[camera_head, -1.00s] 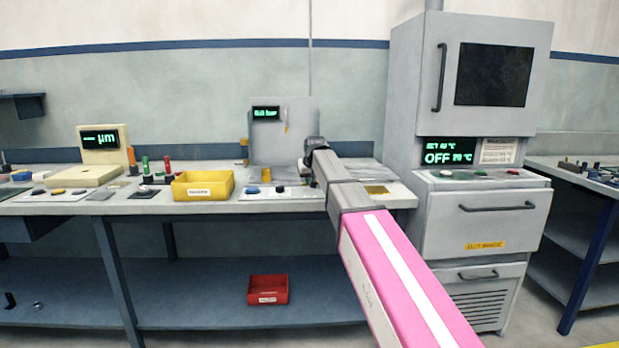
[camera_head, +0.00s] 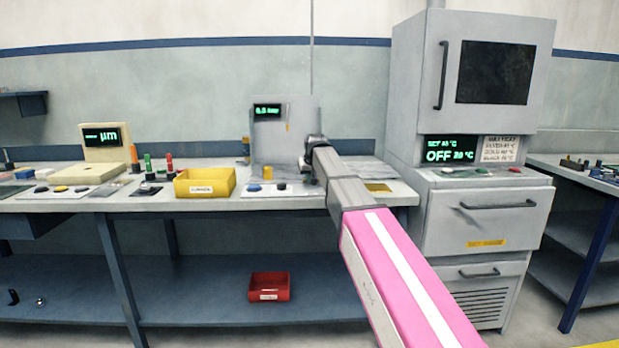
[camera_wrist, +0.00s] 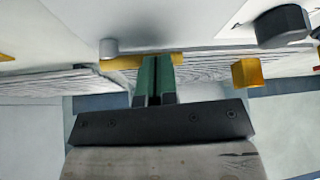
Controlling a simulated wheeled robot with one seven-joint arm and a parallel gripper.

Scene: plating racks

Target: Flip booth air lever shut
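A yellow lever (camera_wrist: 118,63) lies crosswise in the wrist view, beside a round grey knob (camera_wrist: 108,47) on a pale panel. My gripper (camera_wrist: 154,62) has its green-padded fingers together, with only a narrow dark line between them. The fingertips overlap the lever's right part; I cannot tell whether they touch it. In the head view, the grey booth panel (camera_head: 270,140) stands on the bench with a green display (camera_head: 267,111) that appears to read 0.5 bar. My wrist hides the lever and fingertips there.
A yellow bin (camera_head: 205,190) and a white button plate (camera_head: 268,194) sit left of my arm. A tall grey oven (camera_head: 480,130) stands close on the right. A dark hexagonal knob (camera_wrist: 283,26) and a yellow block (camera_wrist: 246,72) are near my fingers in the wrist view.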

